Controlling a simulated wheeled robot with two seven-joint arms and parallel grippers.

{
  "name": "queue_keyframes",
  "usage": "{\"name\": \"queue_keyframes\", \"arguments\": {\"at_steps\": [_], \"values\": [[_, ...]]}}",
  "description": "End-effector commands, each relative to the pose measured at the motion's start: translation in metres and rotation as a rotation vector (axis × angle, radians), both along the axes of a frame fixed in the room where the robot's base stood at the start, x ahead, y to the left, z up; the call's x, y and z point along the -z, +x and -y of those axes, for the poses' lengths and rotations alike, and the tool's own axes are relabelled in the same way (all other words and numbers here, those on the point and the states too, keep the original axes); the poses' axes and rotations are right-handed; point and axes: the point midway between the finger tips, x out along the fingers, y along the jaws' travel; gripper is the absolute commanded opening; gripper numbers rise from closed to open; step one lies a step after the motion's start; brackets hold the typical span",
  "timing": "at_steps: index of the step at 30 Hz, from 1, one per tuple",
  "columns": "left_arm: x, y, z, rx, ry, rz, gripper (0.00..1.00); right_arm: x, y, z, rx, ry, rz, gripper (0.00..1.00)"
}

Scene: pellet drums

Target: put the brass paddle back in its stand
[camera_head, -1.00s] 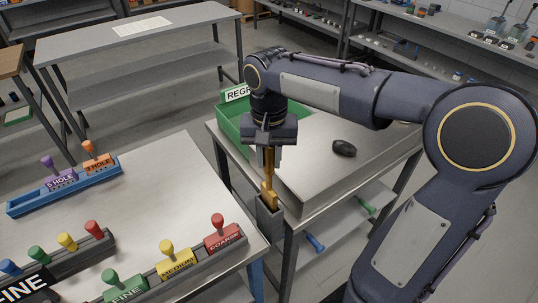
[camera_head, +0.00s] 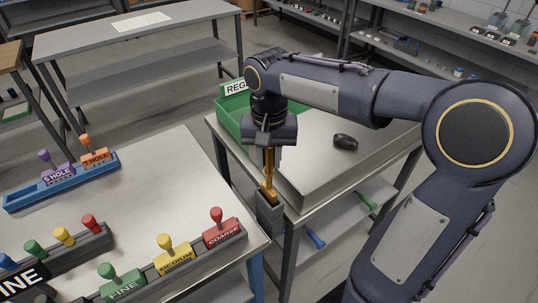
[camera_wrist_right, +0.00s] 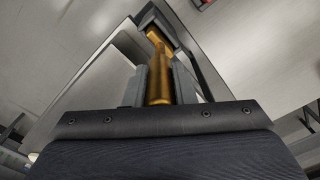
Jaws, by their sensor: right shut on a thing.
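The brass paddle (camera_head: 268,188) is upright in my right gripper (camera_head: 270,160), which is shut on its shaft. The paddle's lower end is at the mouth of the grey stand (camera_head: 270,217), a narrow upright holder at the table's left edge. The end looks partly inside the stand; its depth is hidden. In the right wrist view, the brass shaft (camera_wrist_right: 160,78) runs between the two fingers toward the stand (camera_wrist_right: 147,18). My left gripper is not in view.
A green bin (camera_head: 233,118) stands behind my right gripper, and a dark mouse-like object (camera_head: 345,142) lies right of it. The left table (camera_head: 150,190) holds racks of coloured, labelled stamps. A gap separates the two tables.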

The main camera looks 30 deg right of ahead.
Motion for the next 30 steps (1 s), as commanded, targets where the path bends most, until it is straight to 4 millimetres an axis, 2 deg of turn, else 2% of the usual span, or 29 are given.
{"name": "queue_keyframes", "arguments": {"at_steps": [30], "values": [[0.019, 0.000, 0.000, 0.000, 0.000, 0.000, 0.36, 0.026, 0.000, 0.000, 0.000, 0.000, 0.001, 0.01]]}}
